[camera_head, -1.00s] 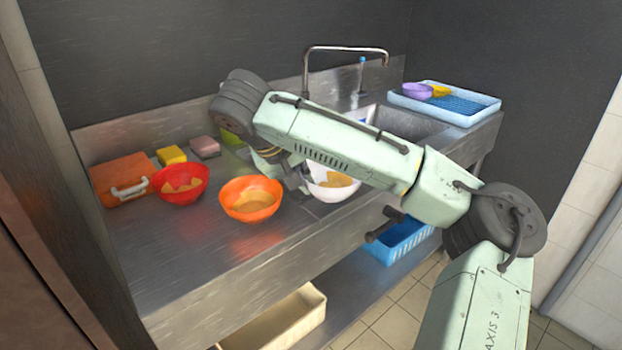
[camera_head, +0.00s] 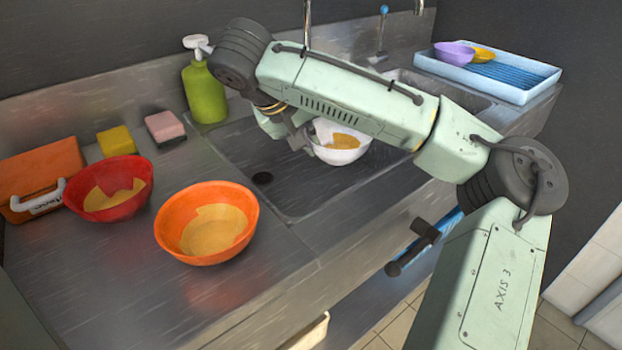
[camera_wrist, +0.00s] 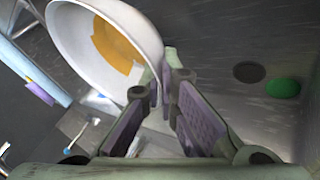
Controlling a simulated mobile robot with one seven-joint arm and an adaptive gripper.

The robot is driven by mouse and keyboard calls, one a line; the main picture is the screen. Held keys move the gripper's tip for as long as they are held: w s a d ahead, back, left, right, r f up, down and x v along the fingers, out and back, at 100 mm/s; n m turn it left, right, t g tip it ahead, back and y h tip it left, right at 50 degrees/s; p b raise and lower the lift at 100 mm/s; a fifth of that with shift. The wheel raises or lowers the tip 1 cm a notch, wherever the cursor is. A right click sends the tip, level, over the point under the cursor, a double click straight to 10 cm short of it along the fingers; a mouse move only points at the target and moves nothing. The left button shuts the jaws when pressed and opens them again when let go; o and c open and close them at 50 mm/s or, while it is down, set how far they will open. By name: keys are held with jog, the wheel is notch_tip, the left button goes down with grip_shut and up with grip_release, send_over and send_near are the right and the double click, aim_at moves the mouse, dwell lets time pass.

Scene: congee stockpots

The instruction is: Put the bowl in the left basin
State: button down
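The white bowl (camera_head: 340,150), with an orange-yellow patch inside, is over the left basin (camera_head: 310,195) in the head view. My gripper (camera_head: 302,140) is at its left rim, partly hidden by my arm. In the wrist view the bowl (camera_wrist: 85,40) is tilted in the picture, and its rim lies between the fingertips of my gripper (camera_wrist: 168,85), which looks shut on it. The basin's dark drain (camera_wrist: 249,72) shows right of the fingers. I cannot tell how far the bowl is above the basin floor.
A red bowl (camera_head: 110,205) and an orange bowl (camera_head: 205,245) stand on the counter left of the basin. A green soap bottle (camera_head: 203,95), sponges (camera_head: 116,142) and an orange box (camera_head: 30,175) stand behind. The right basin (camera_head: 450,90) and blue rack (camera_head: 515,85) are farther right.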

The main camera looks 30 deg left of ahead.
jog(key=shift+w+a+f, duration=0.1)
jog(key=shift+w+f, duration=0.05)
jog(key=shift+f, duration=0.3)
notch_tip(320, 180, down, 9)
jog(key=shift+f, duration=0.1)
jog(key=c, duration=2.3)
grip_release()
jog(key=shift+f, duration=0.15)
jog(key=o, duration=0.5)
jog(key=shift+r, duration=0.2)
jog(key=v, duration=1.2)
